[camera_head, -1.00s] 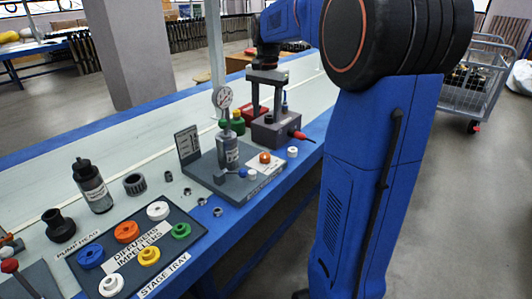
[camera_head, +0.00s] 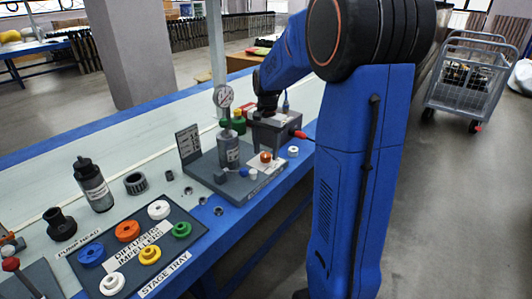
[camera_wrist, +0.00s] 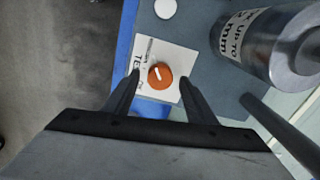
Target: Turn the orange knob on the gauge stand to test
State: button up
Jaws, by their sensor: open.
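The orange knob (camera_wrist: 160,76) with a white pointer mark sits on a white label plate (camera_wrist: 172,57) of the gauge stand. In the head view the knob (camera_head: 265,157) shows at the stand's front right. My gripper (camera_wrist: 160,78) is open, its two dark fingers on either side of the knob in the wrist view, with gaps showing. The height of the fingertips over the knob is unclear. Part of the printed "TEST" text shows left of the knob. The gauge stand (camera_head: 205,172) carries a grey cylinder (camera_head: 229,150) and a round dial gauge (camera_head: 222,96).
The grey cylinder (camera_wrist: 285,45) stands close to my right finger in the wrist view. A white round piece (camera_wrist: 166,8) lies beyond the knob. The stage tray (camera_head: 103,255) holds several colored rings.

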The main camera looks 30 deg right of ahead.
jog(key=shift+f, duration=0.65)
jog(key=c, duration=1)
jog(key=shift+c, duration=0.2)
jog(key=shift+n, duration=0.4)
jog(key=n, duration=0.4)
jog(key=shift+n, duration=0.4)
jog(key=n, duration=0.5)
jog(key=shift+w, duration=0.1)
jog(key=shift+r, duration=0.1)
